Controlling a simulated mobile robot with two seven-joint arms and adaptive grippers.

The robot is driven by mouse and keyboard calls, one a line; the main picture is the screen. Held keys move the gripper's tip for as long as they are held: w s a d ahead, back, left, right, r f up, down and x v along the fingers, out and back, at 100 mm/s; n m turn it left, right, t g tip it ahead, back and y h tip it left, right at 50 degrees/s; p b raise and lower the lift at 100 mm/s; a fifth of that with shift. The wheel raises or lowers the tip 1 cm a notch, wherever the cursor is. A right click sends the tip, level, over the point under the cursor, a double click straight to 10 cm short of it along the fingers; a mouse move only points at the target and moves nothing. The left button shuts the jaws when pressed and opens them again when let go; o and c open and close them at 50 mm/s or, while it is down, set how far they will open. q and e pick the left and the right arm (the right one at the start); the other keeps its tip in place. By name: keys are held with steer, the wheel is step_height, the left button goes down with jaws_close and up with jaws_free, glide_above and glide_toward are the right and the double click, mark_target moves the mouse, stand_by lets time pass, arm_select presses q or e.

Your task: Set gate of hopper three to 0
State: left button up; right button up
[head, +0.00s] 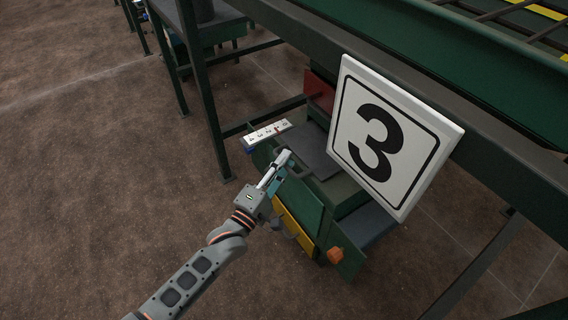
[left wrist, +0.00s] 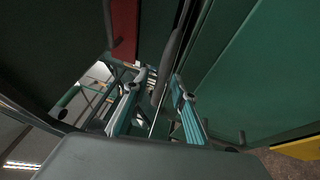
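The white sign with a black 3 (head: 390,135) hangs from the green frame. Below it is the green hopper gate unit (head: 300,205). A white number scale (head: 267,132) lies on its upper left edge, with a small red mark near its right end; the digits are too small to read surely. My left gripper (head: 281,165) is at a dark grey handle (head: 302,172) beside the green panel. In the left wrist view its fingers (left wrist: 160,76) stand apart, with the grey handle bar (left wrist: 168,62) passing between them; contact cannot be told. My right gripper is out of view.
A red panel (head: 320,92) is behind the scale. The brown floor (head: 90,180) at left is clear.

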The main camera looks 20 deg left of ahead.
arm_select(q)
steer(key=v, duration=1.2)
